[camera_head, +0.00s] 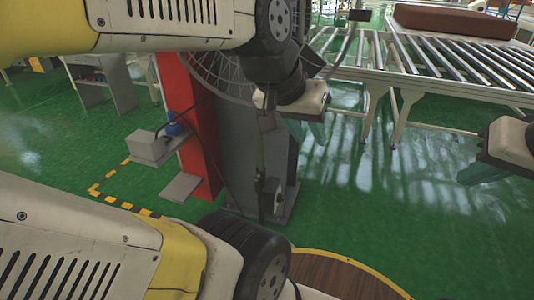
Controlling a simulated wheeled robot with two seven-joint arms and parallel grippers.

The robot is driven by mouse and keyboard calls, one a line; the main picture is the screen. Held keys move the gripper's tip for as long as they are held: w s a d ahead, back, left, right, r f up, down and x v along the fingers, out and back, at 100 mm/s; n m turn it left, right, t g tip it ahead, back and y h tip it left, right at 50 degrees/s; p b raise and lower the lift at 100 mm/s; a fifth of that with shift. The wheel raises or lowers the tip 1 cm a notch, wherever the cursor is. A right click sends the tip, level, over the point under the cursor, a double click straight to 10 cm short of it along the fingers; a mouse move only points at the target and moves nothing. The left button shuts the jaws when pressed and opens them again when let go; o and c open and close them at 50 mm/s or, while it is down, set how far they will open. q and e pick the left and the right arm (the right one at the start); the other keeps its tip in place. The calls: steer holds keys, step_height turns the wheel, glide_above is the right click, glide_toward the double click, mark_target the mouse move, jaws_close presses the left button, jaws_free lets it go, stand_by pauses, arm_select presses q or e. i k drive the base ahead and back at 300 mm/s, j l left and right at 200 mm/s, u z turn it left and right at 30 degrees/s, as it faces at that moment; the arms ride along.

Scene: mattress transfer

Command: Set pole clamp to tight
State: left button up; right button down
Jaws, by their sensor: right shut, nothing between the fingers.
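A grey pedestal fan stand (235,150) stands on the green floor beside a red post, with a large wire fan cage (222,75) at its top. A thin dark upright pole (261,150) runs down its front. A small pale block with a dark round part (270,194) sits low on the pole; I cannot tell whether this is the pole clamp or how it is set. My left gripper (305,133) hangs right of the pole, its teal fingers apart and empty. My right gripper (486,173) is shut and empty at the right edge, partly cut off.
A roller conveyor (430,68) with a brown mattress (455,20) stands at the back right. The red post (190,120) and a grey box (150,148) are left of the stand. Green floor between stand and conveyor is clear.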

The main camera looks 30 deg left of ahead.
mark_target(256, 179)
steer(key=u, duration=1.15)
steer(key=i+j+u, duration=0.1)
steer(key=j, duration=0.25)
steer(key=i+j+u, duration=0.1)
steer(key=i+j, duration=0.2)
